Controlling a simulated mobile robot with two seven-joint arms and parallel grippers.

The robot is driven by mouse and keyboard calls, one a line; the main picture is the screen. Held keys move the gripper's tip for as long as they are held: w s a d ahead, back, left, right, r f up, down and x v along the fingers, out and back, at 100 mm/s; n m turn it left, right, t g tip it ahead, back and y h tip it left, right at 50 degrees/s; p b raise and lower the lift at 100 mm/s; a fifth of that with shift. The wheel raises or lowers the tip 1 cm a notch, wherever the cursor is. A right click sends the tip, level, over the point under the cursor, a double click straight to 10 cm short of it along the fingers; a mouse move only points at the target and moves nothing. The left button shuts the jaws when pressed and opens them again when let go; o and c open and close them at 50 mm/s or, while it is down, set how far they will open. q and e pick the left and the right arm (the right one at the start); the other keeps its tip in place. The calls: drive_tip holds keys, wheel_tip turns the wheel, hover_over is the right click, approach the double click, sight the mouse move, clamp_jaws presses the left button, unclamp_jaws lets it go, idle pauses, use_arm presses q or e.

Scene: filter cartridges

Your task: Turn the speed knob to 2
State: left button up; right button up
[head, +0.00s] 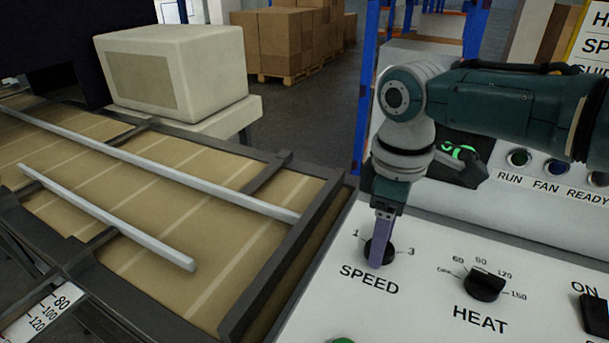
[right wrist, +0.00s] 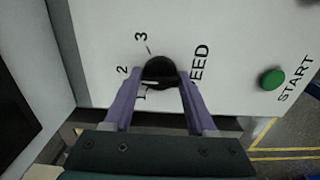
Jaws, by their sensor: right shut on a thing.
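The black speed knob (head: 390,252) sits on the white control panel above the word SPEED, between the marks 1 and 3. My right gripper (head: 378,262) points down at it, and its purple fingers cover part of the knob and the mark 2. In the right wrist view, the knob (right wrist: 160,68) lies between the two fingertips of the gripper (right wrist: 162,78), which is shut on it. The marks 1, 2 and 3 show around it there. I cannot tell clearly which mark the pointer faces. My left gripper is out of view.
The heat knob (head: 485,284) stands to the right on the panel, with a black ON switch (head: 595,315) further right. A green start button (right wrist: 272,79) is near the speed knob. A conveyor (head: 228,283) with light rails fills the left.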

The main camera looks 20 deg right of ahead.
idle(0.4)
drive_tip(key=o, duration=1.4)
drive_tip(key=shift+c, duration=0.2)
drive_tip(key=shift+r, duration=0.1)
drive_tip(key=shift+r, duration=0.3)
wheel_tip(320, 180, up, 8)
drive_tip(key=shift+r+p, duration=0.25)
drive_tip(key=shift+p, duration=0.7)
drive_tip(key=shift+r, duration=0.4)
drive_tip(key=shift+f, duration=0.1)
